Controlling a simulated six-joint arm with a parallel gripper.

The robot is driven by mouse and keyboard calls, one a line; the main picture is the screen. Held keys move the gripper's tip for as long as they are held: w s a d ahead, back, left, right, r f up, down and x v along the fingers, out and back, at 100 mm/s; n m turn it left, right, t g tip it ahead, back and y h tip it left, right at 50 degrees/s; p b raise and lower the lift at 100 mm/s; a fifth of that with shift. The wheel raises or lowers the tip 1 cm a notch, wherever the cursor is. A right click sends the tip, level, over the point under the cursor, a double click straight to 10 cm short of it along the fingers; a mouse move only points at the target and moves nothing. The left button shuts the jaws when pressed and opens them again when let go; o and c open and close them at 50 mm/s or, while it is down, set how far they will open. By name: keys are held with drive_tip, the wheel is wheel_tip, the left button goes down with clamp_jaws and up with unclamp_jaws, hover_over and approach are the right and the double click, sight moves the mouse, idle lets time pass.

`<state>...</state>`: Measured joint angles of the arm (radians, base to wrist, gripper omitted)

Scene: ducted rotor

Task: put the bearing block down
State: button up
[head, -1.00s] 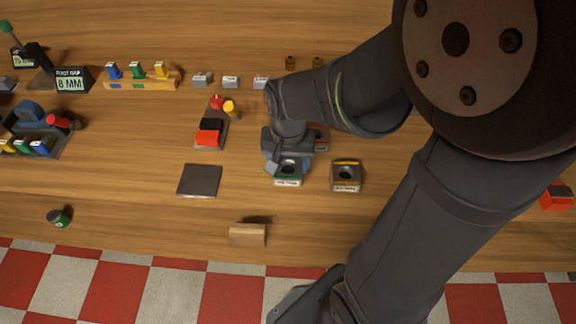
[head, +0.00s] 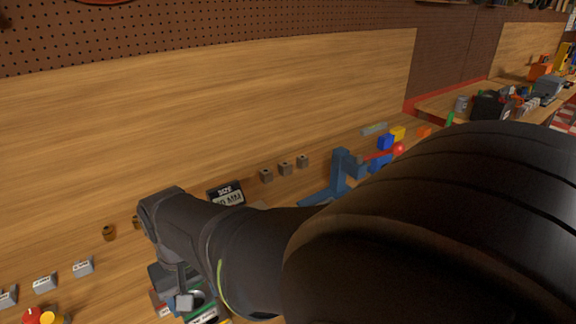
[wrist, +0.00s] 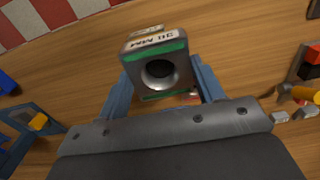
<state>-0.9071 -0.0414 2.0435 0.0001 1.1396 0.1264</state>
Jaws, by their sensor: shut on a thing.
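The bearing block (wrist: 160,68) is a grey block with a round bore, green stripes and a white label; in the wrist view it sits between the blue fingers of my gripper (wrist: 161,85), which is shut on it. In the head view my gripper (head: 176,292) is at the bottom edge, and the block (head: 204,313) shows only in part below it, green edge and label visible. Whether its underside touches the bench cannot be told. Another block's top (wrist: 147,30) shows just beyond it in the wrist view.
A blue fixture (head: 342,175) and a black size sign (head: 226,193) stand to the right. My arm hides much of the bench. Bare wood lies behind.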

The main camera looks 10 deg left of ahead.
drive_tip(key=w+d+r+m, duration=0.2)
drive_tip(key=w+d+r, duration=0.15)
drive_tip(key=w, duration=0.75)
drive_tip(key=w+d+r+m, duration=0.25)
drive_tip(key=w+d, duration=0.25)
drive_tip(key=w, duration=0.6)
drive_tip(key=w+d+m, duration=0.1)
drive_tip(key=w+d, duration=0.3)
drive_tip(key=d, duration=0.3)
drive_tip(key=w+d+r+m, duration=0.1)
drive_tip(key=w+d, duration=0.3)
drive_tip(key=d, duration=0.4)
drive_tip(key=w+d+r+m, duration=0.1)
drive_tip(key=w+d+m, duration=0.1)
drive_tip(key=w+d, duration=0.3)
drive_tip(key=shift+d+r, duration=0.2)
drive_tip(key=shift+d, duration=1.05)
drive_tip(key=shift+m, duration=0.25)
